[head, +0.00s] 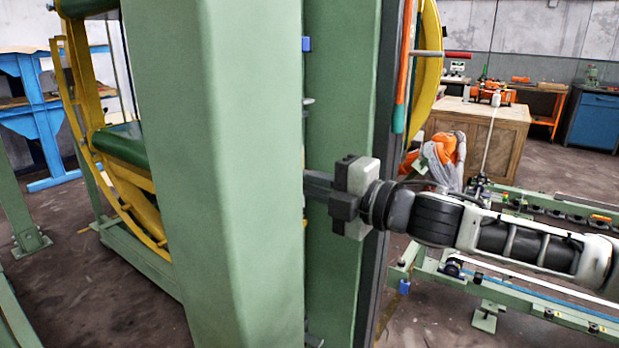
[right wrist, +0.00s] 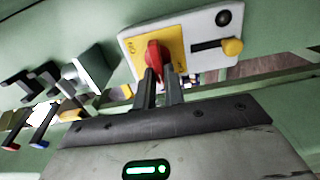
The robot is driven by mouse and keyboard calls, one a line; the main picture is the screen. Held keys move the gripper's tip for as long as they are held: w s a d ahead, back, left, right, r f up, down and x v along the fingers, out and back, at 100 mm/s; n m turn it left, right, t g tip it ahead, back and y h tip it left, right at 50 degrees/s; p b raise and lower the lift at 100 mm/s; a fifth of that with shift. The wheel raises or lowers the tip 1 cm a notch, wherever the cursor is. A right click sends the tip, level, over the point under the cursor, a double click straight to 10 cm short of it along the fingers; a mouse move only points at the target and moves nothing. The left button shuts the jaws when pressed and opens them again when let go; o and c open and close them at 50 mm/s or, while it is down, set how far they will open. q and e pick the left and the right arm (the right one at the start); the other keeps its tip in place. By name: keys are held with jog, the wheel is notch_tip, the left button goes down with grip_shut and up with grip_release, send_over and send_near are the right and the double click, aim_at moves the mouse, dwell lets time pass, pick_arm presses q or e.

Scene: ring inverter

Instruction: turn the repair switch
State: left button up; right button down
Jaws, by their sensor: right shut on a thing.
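The repair switch, a red rotary knob (right wrist: 153,57) on a yellow plate (right wrist: 175,42), shows in the right wrist view on a pale grey panel. My right gripper (right wrist: 160,80) is shut on the red knob, its two dark fingers reaching up to it. In the head view my right arm comes in from the right and its gripper (head: 318,186) reaches behind the green column, which hides the fingertips and the switch. My left gripper is not in view.
A wide green column (head: 225,180) fills the middle of the head view. A yellow-knobbed lever (right wrist: 232,47) and a black button (right wrist: 223,17) sit beside the switch. Several coloured-tip levers (right wrist: 42,130) are at the left. A wooden crate (head: 500,135) stands behind my arm.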

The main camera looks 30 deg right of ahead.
dwell(0.5)
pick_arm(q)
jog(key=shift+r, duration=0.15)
pick_arm(e)
jog(key=c, duration=1.5)
grip_release()
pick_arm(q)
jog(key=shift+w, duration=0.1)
pick_arm(e)
jog(key=shift+s, duration=0.15)
